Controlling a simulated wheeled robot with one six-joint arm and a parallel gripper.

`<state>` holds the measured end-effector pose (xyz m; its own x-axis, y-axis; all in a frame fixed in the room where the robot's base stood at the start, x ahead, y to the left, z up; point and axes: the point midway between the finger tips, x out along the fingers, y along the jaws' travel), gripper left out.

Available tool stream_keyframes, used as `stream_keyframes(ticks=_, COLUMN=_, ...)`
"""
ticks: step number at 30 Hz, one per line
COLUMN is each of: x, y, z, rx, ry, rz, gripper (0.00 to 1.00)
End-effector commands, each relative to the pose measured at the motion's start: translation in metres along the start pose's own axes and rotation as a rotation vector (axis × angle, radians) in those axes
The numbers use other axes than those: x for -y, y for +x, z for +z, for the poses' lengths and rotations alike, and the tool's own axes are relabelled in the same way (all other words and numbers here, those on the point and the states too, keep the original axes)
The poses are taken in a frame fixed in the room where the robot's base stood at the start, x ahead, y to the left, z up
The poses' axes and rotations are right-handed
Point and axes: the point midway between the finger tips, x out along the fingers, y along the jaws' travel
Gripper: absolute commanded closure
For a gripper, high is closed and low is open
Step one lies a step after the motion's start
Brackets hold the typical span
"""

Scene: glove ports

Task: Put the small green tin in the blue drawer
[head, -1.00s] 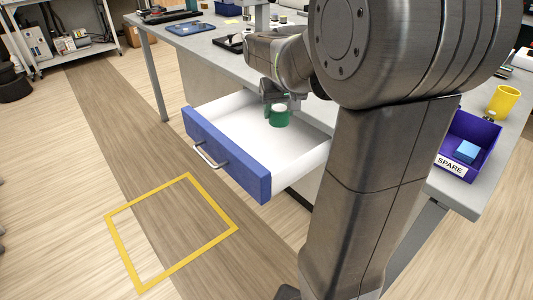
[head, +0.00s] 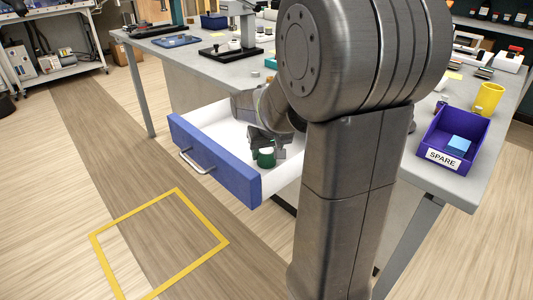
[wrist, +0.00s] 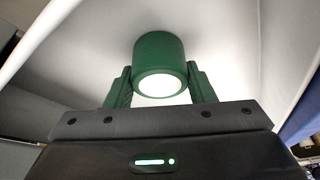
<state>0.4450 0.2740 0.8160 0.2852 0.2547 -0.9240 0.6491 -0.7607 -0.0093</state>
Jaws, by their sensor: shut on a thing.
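The small green tin (head: 266,158) is in the open blue drawer (head: 213,164), near its front right part in the head view. The drawer has a blue front with a metal handle and a white inside. My gripper (head: 264,152) reaches down into the drawer. In the wrist view my gripper (wrist: 160,84) is shut on the green tin (wrist: 159,55), with one finger on each side of it. White drawer surfaces surround the tin there. I cannot tell whether the tin touches the drawer floor. My arm hides the drawer's right rear part in the head view.
The drawer is pulled out from a grey bench (head: 215,62). A purple bin marked SPARE (head: 444,157) holds a light blue block (head: 458,144). A yellow cup (head: 488,99) stands behind it. A yellow floor outline (head: 160,243) lies before the drawer.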

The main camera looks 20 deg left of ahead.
Motion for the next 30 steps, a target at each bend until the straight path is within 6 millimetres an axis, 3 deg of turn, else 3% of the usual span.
stream_keyframes(ticks=10, x=0.0, y=0.003, z=0.001, rx=0.0, ry=0.0, rz=0.0, gripper=0.75)
stream_keyframes(ticks=11, x=0.0, y=0.003, z=0.001, rx=0.0, ry=0.0, rz=0.0, gripper=0.49)
stream_keyframes(ticks=14, x=0.0, y=0.003, z=0.001, rx=0.0, ry=0.0, rz=0.0, gripper=0.29)
stream_keyframes(ticks=24, x=0.0, y=-0.001, z=-0.001, rx=-0.001, ry=0.0, rz=0.0, gripper=0.29)
stream_keyframes(ticks=30, x=0.0, y=-0.031, z=-0.002, rx=-0.004, ry=0.0, rz=0.0, gripper=0.29)
